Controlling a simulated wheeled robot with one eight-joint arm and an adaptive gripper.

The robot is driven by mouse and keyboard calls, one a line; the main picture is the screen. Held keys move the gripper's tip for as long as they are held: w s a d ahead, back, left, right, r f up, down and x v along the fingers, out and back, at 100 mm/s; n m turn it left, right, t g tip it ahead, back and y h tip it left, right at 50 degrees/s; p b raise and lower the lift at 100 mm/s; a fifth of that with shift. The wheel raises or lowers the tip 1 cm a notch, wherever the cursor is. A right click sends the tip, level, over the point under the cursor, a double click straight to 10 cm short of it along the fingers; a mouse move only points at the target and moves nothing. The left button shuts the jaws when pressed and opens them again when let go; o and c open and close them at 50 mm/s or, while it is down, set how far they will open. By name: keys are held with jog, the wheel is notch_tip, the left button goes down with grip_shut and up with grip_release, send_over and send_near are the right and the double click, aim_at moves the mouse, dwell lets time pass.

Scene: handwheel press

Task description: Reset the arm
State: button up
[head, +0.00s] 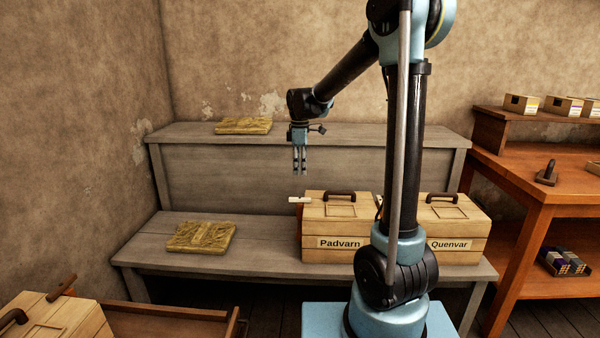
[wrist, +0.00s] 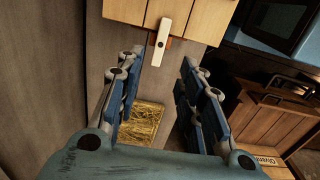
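My arm is raised above the grey stepped bench, with its forearm reaching to the left in the head view. My gripper (head: 299,172) hangs pointing down, in front of the bench's upper step and above and left of the box labelled Padvarn (head: 340,243). In the wrist view the two blue fingers of my gripper (wrist: 157,85) stand apart with nothing between them. A small white-tipped peg or lever (head: 300,200) sticks out from the left side of the Padvarn box, below the gripper and apart from it. It also shows in the wrist view (wrist: 163,35).
The grey bench (head: 200,258) carries a straw-coloured mat (head: 202,237) on its lower step and another mat (head: 243,126) on top. The Quenvar box (head: 455,245) stands behind my arm. A wooden table (head: 530,180) is at right, another wooden box (head: 50,325) at lower left.

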jog(key=s+d+f+m, duration=0.1)
jog(key=s+d+m, duration=0.5)
jog(key=s+d, duration=0.3)
jog(key=s+d+f+m+t, duration=0.1)
jog(key=s+d+m, duration=0.5)
jog(key=s, duration=0.9)
jog(key=d, duration=0.3)
jog(key=shift+s+d+f+m+t, duration=0.3)
jog(key=shift+s+d+f+m, duration=0.05)
jog(key=shift+s+f+m, duration=0.05)
jog(key=s+d+f+m, duration=0.1)
jog(key=s+f, duration=0.1)
jog(key=s+d+f+m, duration=0.1)
jog(key=s+f+m, duration=0.1)
jog(key=s, duration=0.1)
jog(key=s+f+m, duration=0.1)
jog(key=s+f, duration=0.1)
jog(key=shift+s+d+f+m+t, duration=0.25)
jog(key=shift+d+f+m+t, duration=0.05)
jog(key=shift+d+f, duration=0.1)
jog(key=shift+c, duration=0.2)
jog(key=shift+s, duration=0.2)
